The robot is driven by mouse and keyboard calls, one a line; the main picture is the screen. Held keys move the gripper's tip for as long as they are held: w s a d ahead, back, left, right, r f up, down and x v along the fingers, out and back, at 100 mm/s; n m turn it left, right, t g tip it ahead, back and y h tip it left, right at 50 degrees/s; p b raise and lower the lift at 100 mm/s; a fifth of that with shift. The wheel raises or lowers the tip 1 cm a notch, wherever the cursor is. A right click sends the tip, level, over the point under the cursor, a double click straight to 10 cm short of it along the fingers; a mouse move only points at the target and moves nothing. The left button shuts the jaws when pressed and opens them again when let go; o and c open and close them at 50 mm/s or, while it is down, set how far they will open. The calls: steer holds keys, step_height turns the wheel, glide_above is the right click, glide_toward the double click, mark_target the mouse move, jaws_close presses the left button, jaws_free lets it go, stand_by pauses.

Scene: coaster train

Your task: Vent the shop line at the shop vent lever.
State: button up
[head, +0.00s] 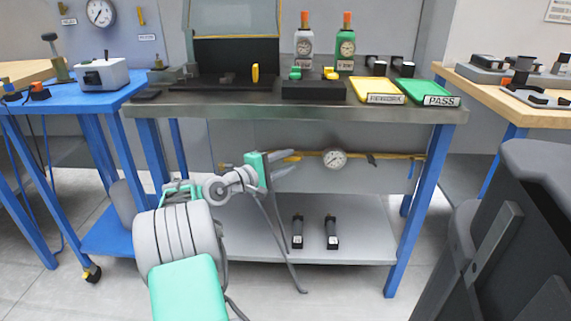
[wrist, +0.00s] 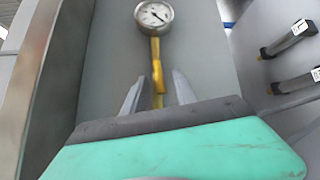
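A yellow lever (wrist: 157,74) sits on a yellow pipe below the round gauge (wrist: 154,16) in the wrist view; I can read no label on it. In the head view the yellow lever (head: 291,158) shows under the bench, left of the gauge (head: 334,159), partly behind my fingers. My gripper (head: 297,162) reaches in under the bench top with its fingers apart. In the wrist view my gripper (wrist: 159,80) has one grey finger on each side of the yellow lever and pipe. I cannot tell whether either finger touches.
The metal bench top (head: 290,107) lies above my gripper. The lower shelf (head: 350,240) holds two black-handled items (head: 331,232). A blue bench leg (head: 410,220) stands to the right. A blue table (head: 75,97) is at left and a dark bulky object (head: 510,240) is at right.

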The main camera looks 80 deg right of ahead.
jaws_close()
stand_by(0.4)
steer(key=shift+r+m+y+p, duration=0.3)
steer(key=shift+r+p, duration=0.25)
steer(key=shift+p, duration=0.65)
steer(key=shift+t+p, duration=0.3)
steer(key=shift+p, duration=0.15)
steer(key=shift+f, duration=0.3)
jaws_free()
steer(key=shift+w+a+r, duration=0.1)
steer(key=shift+w, duration=0.05)
